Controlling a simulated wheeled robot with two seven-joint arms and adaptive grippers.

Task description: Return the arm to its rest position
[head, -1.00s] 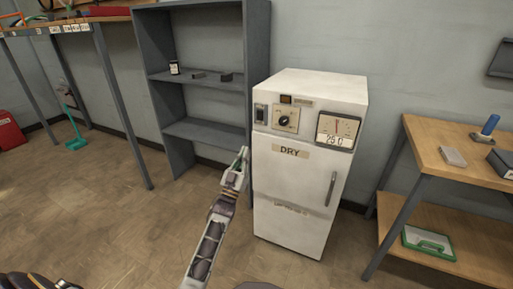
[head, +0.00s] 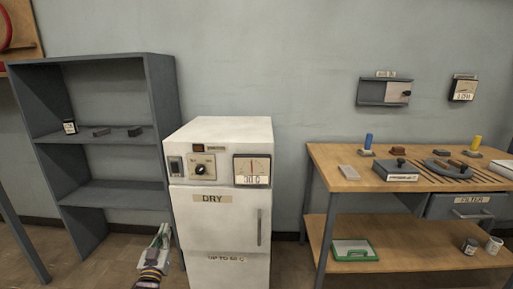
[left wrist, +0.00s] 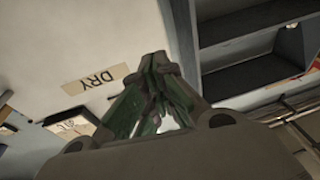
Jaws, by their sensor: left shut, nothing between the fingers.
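My left gripper (head: 160,240) is low in the head view, in front of the gap between the grey shelf and the white DRY cabinet (head: 190,222). Its fingers are together with nothing between them. In the left wrist view the closed green-lined fingers (left wrist: 155,85) point toward the cabinet front, where the DRY label (left wrist: 97,80) shows tilted. I cannot tell the exact distance from fingers to cabinet. The cabinet door is closed. My right gripper is in neither view.
A grey shelf (head: 105,190) with a few small items stands left of the cabinet. A wooden workbench (head: 325,160) with tools and a drawer stands at the right, with a green case (head: 354,250) on its lower shelf.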

